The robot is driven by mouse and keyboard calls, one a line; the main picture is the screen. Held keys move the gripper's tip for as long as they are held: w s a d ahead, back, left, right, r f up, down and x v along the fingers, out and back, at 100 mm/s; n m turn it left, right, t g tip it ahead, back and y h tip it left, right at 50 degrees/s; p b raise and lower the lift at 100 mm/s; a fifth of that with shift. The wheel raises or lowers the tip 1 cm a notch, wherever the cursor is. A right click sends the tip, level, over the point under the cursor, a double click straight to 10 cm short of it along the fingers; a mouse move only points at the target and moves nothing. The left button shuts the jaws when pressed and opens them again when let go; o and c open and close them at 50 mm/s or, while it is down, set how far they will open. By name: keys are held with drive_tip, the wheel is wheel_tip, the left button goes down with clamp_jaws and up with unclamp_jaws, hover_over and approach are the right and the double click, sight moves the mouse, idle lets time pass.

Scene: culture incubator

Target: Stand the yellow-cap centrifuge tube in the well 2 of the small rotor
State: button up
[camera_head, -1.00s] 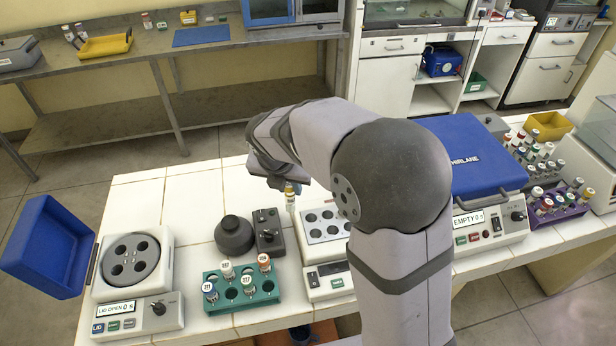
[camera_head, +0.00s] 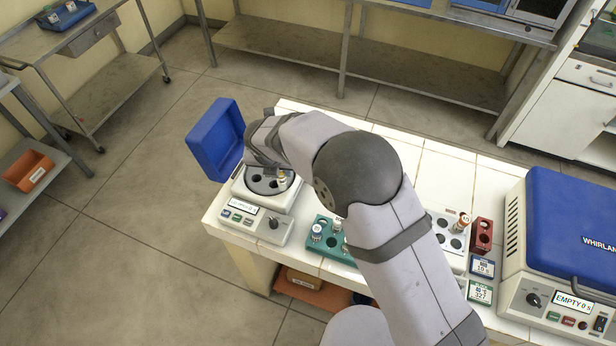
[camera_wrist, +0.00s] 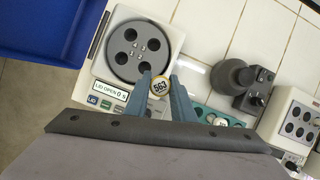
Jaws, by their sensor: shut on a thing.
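The held tube has a cap with a yellowish rim and a white top reading 563 (camera_wrist: 160,86). My gripper (camera_wrist: 160,82) is shut on it. The tube also shows in the head view (camera_head: 282,178), over or beside the right part of the small rotor (camera_head: 262,186); I cannot tell its height. The rotor is a dark grey disc with several round wells, seen from above in the wrist view (camera_wrist: 137,48), where the tube is at its lower right. No well numbers are readable. My arm hides part of the rotor in the head view.
The rotor's white centrifuge (camera_head: 250,228) reads LID OPEN, its blue lid (camera_head: 214,140) raised at the back left. A green rack (camera_head: 318,243) with tubes stands to its right. A dark round device (camera_wrist: 232,76) stands nearby. A larger blue-lidded centrifuge (camera_head: 575,215) stands far right.

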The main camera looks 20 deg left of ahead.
drive_tip(key=w+a+r+n, duration=0.2)
drive_tip(key=a+r, duration=0.2)
drive_tip(key=shift+w+y, duration=0.2)
drive_tip(key=shift+y, duration=0.2)
drive_tip(key=shift+a+f, duration=0.1)
drive_tip(key=shift+f, duration=0.1)
wheel_tip(320, 180, down, 6)
drive_tip(key=b, duration=0.5)
drive_tip(key=shift+r, duration=0.2)
drive_tip(key=shift+f, duration=0.45)
idle(0.4)
drive_tip(key=shift+f+b, duration=0.3)
drive_tip(key=shift+f, duration=0.4)
drive_tip(key=shift+f, duration=0.2)
drive_tip(key=shift+f+b, duration=0.6)
drive_tip(key=shift+f, duration=0.85)
